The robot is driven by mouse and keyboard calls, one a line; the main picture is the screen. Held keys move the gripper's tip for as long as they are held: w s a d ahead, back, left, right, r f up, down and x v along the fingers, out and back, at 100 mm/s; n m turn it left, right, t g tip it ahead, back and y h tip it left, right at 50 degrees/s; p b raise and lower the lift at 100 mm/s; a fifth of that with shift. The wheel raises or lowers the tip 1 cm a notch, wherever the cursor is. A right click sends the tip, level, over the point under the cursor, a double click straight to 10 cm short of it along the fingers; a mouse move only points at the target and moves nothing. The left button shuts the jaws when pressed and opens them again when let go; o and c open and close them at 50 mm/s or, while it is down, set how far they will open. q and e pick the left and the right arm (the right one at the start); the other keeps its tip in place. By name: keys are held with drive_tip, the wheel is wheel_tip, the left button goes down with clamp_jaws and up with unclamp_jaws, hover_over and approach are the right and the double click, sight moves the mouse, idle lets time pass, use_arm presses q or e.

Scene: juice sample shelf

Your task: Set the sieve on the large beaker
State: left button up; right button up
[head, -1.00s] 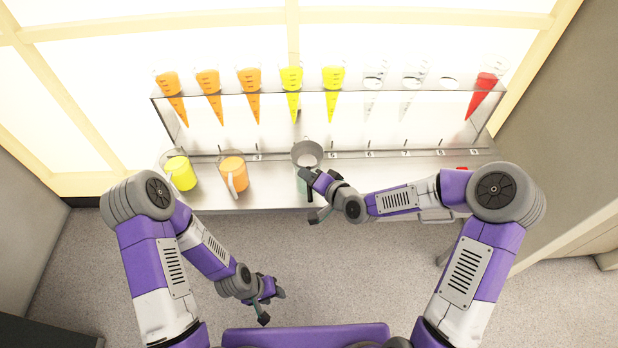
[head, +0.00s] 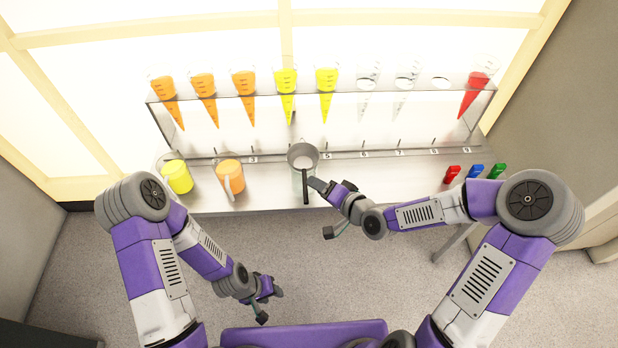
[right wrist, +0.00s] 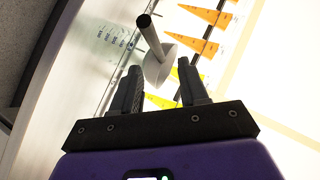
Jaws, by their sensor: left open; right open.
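The sieve (head: 303,150) is a round grey bowl with a dark straight handle that points toward me. It appears to rest on top of the large clear beaker (head: 297,185), which is mostly hidden under it. My right gripper (head: 322,209) is open and empty, just to the right of the handle and apart from it. In the right wrist view the sieve (right wrist: 160,64) and its handle show beyond the open fingers (right wrist: 158,85), with the beaker's printed scale (right wrist: 112,36) beside it. My left gripper (head: 270,305) is open and empty, low in front of the counter.
A yellow juice pitcher (head: 179,177) and an orange one (head: 230,176) stand left on the steel counter (head: 400,170). Red (head: 452,174), blue (head: 475,171) and green (head: 496,171) items lie at right. A clear rack (head: 220,138) with several juice cones stands behind.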

drive_tip(key=p+v, duration=0.1)
drive_tip(key=v, duration=0.4)
drive_tip(key=s+f+n+g+h, duration=0.1)
drive_tip(key=s+f+g+h, duration=0.1)
drive_tip(key=s+f+g, duration=0.3)
drive_tip(key=s+f+n+g+h, duration=0.1)
drive_tip(key=s+f+g, duration=0.4)
drive_tip(key=s+f, duration=0.7)
wheel_tip(320, 180, down, 8)
drive_tip(key=shift+d+r+n+h, duration=0.1)
drive_tip(key=shift+d+n+h, duration=0.25)
drive_tip(key=shift+h, duration=0.15)
